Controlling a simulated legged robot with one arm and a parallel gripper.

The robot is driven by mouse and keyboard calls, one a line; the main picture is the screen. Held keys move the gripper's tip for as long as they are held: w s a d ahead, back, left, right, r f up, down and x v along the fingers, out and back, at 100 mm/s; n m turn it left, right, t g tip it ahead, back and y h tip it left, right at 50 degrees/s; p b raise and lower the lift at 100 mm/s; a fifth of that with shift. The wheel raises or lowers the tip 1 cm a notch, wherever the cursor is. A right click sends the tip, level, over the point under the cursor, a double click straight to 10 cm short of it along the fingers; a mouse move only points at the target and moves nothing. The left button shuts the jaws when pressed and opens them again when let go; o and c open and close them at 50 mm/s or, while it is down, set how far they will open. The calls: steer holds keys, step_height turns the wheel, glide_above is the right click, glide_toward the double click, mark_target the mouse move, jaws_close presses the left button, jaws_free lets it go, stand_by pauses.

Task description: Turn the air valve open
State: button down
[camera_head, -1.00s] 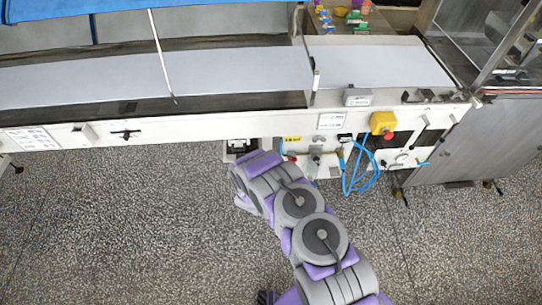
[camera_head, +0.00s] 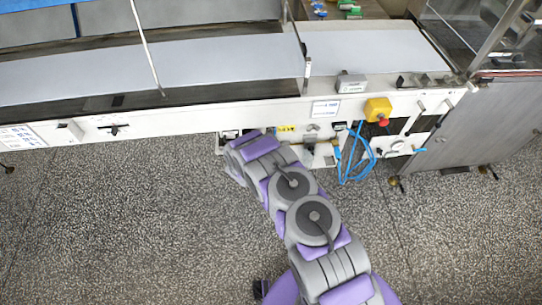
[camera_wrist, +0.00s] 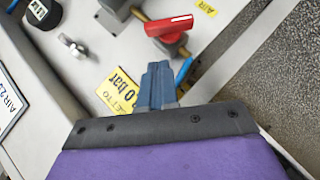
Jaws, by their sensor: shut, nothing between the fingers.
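The air valve's red lever handle (camera_wrist: 168,26) shows at the top of the wrist view, lying roughly crosswise on a brass-coloured fitting. A yellow AIR label (camera_wrist: 206,8) is beside it. My gripper (camera_wrist: 158,72) has its blue fingers together, with nothing between them. The fingertips point toward the red handle and appear a little short of it, with a visible gap in the picture. In the head view my arm reaches to the white machine's front panel (camera_head: 324,156); the fingers and the red handle are hidden there behind the arm.
A yellow pressure label (camera_wrist: 118,92) lies left of the fingers, and a silver knob (camera_wrist: 73,46) is farther left. In the head view, a yellow box with a red button (camera_head: 378,111) and looped blue hoses (camera_head: 352,165) are right of the arm. Open floor lies in front.

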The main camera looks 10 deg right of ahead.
steer(key=d+f, duration=0.1)
steer(key=d+f+b, duration=0.1)
steer(key=shift+s+d+f, duration=0.1)
steer(key=shift+d+f, duration=0.1)
steer(key=shift+d, duration=0.2)
